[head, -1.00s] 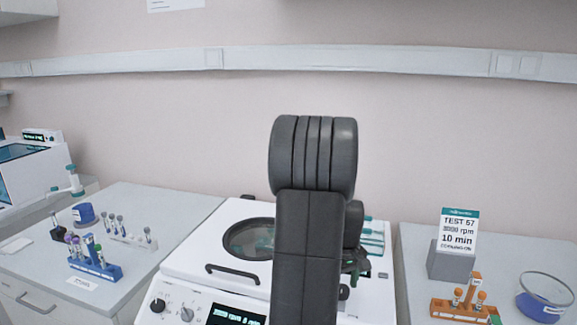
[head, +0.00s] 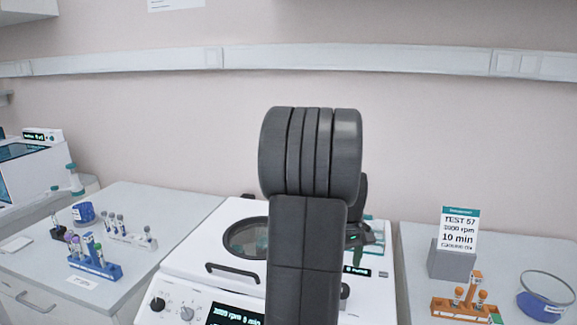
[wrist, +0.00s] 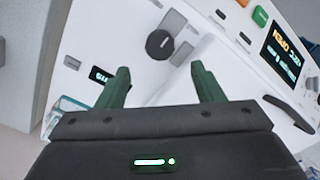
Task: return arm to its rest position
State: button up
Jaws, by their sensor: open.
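My arm rises in the middle of the head view, and its dark links cover part of the centrifuge. My gripper (wrist: 160,88) shows in the wrist view with its two green fingers apart and nothing between them. In the wrist view the white machine's panel, with a dark knob (wrist: 159,44) and a lit display (wrist: 283,52), lies beyond the fingers. The white centrifuge (head: 190,262) has its lid down, with a round window and a handle.
A blue tube rack (head: 95,265) and a white rack stand on the left bench.

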notch_tip(320, 180, up, 6)
notch_tip(320, 180, down, 14)
jog(key=shift+r+p, duration=0.1)
jog(key=shift+p, duration=0.25)
jog(key=shift+r+m, duration=0.15)
jog(key=shift+m, duration=1.05)
jog(key=m+p, duration=0.1)
jog(key=m, duration=0.5)
jog(key=shift+d+p, duration=0.15)
jog(key=shift+p, duration=0.15)
jog(key=m+p, duration=0.1)
jog(key=m, duration=0.4)
jog(key=shift+r, duration=0.1)
jog(key=shift+s+d+m+p, duration=0.1)
jog(key=shift+m+p, duration=0.8)
jog(key=shift+m, duration=1.4)
